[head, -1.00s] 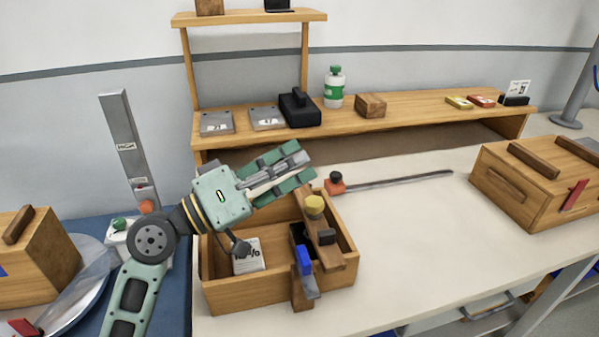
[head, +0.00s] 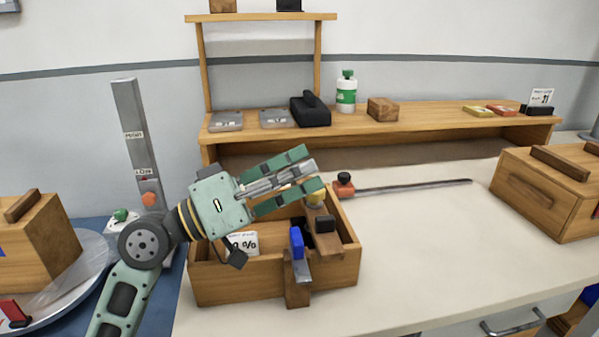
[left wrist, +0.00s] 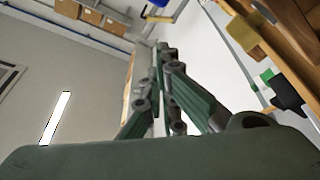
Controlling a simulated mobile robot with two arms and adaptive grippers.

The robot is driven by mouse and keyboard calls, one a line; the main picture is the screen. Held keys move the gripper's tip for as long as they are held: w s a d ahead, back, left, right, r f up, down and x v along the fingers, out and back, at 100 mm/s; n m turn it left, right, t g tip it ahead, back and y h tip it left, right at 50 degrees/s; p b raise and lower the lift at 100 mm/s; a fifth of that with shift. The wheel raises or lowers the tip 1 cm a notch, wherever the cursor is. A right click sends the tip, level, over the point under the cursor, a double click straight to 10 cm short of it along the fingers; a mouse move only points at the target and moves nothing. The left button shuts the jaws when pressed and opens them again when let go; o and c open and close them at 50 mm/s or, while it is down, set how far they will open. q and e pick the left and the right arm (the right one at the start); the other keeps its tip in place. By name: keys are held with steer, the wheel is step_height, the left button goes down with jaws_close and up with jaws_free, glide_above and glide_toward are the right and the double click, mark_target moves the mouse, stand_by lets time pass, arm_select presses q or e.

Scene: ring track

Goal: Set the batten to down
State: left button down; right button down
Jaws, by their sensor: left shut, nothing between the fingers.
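A grey upright post (head: 137,145) stands at the left behind my left arm. It has two small labels (head: 134,135), too blurred to read surely, and an orange knob (head: 150,199) near its lower end. The knob is close above my wrist joint, which hides the foot of the post. No part is clearly marked as the batten; this post looks the likeliest. My left gripper (head: 312,170) is shut and empty, pointing right, away from the post, above the open wooden box. Its fingers also show in the left wrist view (left wrist: 168,95). My right gripper is out of view.
The open wooden box (head: 230,290) holds a white label card and blue- and yellow-handled items. An orange-ended rod (head: 410,187) lies behind it. A wooden shelf (head: 430,115) carries several objects. Wooden chests stand left and right. The table (head: 440,250) is clear at centre right.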

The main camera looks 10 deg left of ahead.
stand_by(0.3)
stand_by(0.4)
arm_select(q)
steer(key=v, duration=1.2)
steer(key=shift+f, duration=0.1)
